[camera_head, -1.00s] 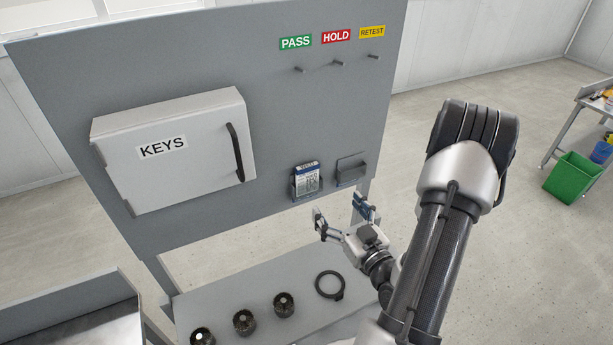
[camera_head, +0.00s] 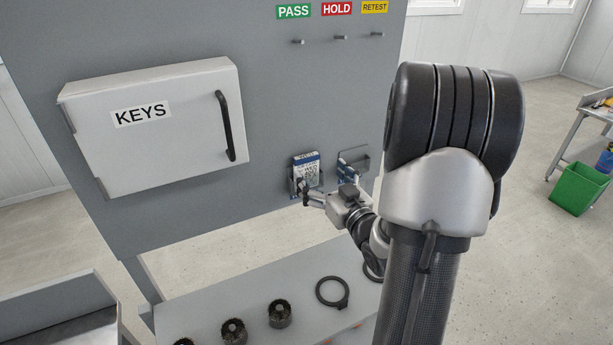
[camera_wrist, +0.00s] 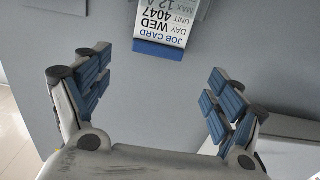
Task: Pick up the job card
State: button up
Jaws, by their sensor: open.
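The job card (camera_head: 306,171) is white with a blue top band and stands in a small grey holder on the grey panel. In the wrist view the job card (camera_wrist: 166,22) appears upside down at the top centre, its blue edge facing my gripper. My gripper (camera_wrist: 156,95) is open and empty, its blue-padded fingers spread to either side below the card and apart from it. In the head view my gripper (camera_head: 325,181) is close to the card's holder, and one finger covers part of the card's lower area.
A second holder (camera_head: 354,160) is right of the card. A KEYS cabinet (camera_head: 155,125) with a black handle juts out on the left. Hooks (camera_head: 340,38) sit under PASS, HOLD and RETEST labels. The table below holds dark round parts (camera_head: 233,331) and a black ring (camera_head: 332,291).

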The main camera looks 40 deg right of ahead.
aim_at(308, 158)
jog(key=x, duration=0.7)
jog(key=shift+w+d+r+b, duration=0.1)
jog(key=shift+w+d+b, duration=0.15)
jog(key=shift+b, duration=0.15)
jog(key=shift+c, duration=0.2)
jog(key=shift+s, duration=0.1)
jog(key=c, duration=1)
jog(key=shift+r, duration=0.1)
